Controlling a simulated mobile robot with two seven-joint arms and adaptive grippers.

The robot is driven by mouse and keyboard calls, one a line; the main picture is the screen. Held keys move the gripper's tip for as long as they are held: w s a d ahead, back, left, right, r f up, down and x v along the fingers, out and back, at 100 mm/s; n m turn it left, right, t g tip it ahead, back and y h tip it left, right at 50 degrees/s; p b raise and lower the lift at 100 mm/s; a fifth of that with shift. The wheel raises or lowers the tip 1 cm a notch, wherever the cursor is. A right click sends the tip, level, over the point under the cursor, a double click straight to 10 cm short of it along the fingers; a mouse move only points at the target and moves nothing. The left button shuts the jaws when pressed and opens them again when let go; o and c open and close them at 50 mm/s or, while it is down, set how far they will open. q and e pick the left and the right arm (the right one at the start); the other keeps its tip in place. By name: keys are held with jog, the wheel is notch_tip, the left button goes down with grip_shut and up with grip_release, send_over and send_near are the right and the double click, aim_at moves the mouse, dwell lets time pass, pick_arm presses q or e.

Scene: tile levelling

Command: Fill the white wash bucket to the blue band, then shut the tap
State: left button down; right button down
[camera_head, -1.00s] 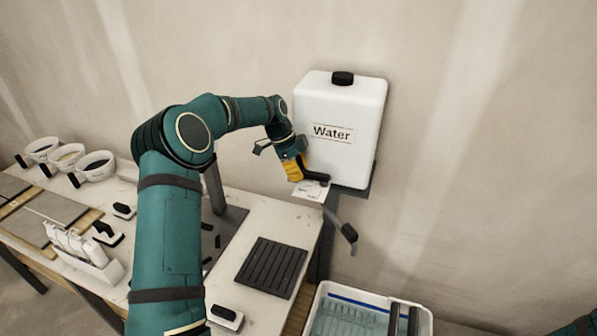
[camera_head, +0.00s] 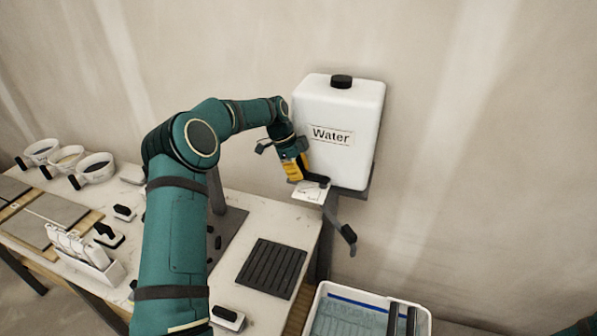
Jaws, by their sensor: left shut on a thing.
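A white water container (camera_head: 338,130) with a black cap and a "Water" label stands on a wall bracket. My left gripper (camera_head: 298,172) is at its lower left front, shut on what looks like the tap handle; the gripper hides most of the handle. A black part of the tap (camera_head: 318,181) shows just right of the fingers. A grey hose with a dark end (camera_head: 348,234) hangs below. The white wash bucket (camera_head: 424,322) stands under it, with a blue band (camera_head: 345,297) inside and a bluish interior. No stream shows below the hose. My right gripper is out of view.
The worktable holds a dark ribbed mat (camera_head: 271,268), a white-and-black block (camera_head: 228,317), a white rack (camera_head: 88,258) and several small buckets (camera_head: 95,167) at the left. Two dark bars (camera_head: 401,318) cross the wash bucket's right side. The wall stands close behind the container.

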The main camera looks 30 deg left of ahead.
pick_arm(q)
jog(key=c, duration=0.8)
grip_release()
jog(key=shift+w+d+r, duration=0.2)
jog(key=shift+d+r, duration=0.1)
jog(key=shift+s, duration=0.1)
jog(key=shift+a+f, duration=0.15)
jog(key=v, duration=0.8)
jog(key=shift+s, duration=0.15)
